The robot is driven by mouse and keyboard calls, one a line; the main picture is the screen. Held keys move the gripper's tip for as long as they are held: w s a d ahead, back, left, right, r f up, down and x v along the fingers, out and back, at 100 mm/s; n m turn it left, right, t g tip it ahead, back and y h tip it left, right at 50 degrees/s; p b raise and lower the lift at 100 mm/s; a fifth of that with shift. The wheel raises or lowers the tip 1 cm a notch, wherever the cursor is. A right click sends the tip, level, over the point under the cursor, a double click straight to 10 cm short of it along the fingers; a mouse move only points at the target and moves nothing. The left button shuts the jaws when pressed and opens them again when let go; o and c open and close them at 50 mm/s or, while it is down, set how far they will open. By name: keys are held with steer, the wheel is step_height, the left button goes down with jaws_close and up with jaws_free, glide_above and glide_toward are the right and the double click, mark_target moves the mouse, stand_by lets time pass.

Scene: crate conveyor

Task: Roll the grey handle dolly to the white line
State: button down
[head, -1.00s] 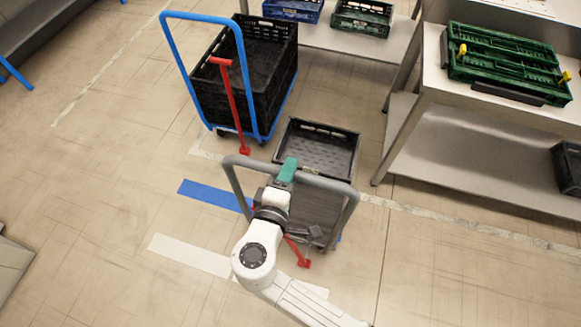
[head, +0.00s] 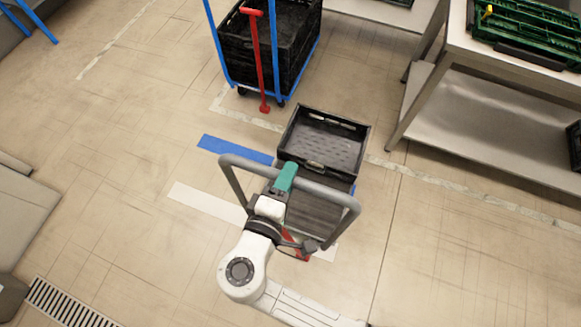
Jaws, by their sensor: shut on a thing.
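The grey handle dolly (head: 336,202) stands in the middle of the head view, with a black crate (head: 322,148) on its far end. Its grey bar handle rises towards me. My gripper (head: 285,178) is shut on the top bar of that handle. The white line (head: 205,203) runs across the floor under the near part of the dolly. Its left stretch shows clearly, and a short piece shows at the right of the dolly. The dolly's deck is partly hidden by the handle and my arm.
A blue line (head: 235,149) lies just beyond the white one. A blue-handled dolly (head: 316,62) with black crates and a red pull bar (head: 258,60) stands behind. A steel table (head: 520,130) with green crates (head: 530,30) is at right.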

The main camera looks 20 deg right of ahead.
steer(key=shift+s+a+f, duration=0.1)
steer(key=shift+s, duration=0.05)
steer(key=c, duration=1)
jaws_free()
steer(key=shift+o, duration=0.2)
steer(key=shift+a, duration=0.1)
steer(key=b+v, duration=0.1)
steer(key=v, duration=0.9)
steer(key=shift+s+a, duration=0.2)
steer(key=shift+s, duration=0.05)
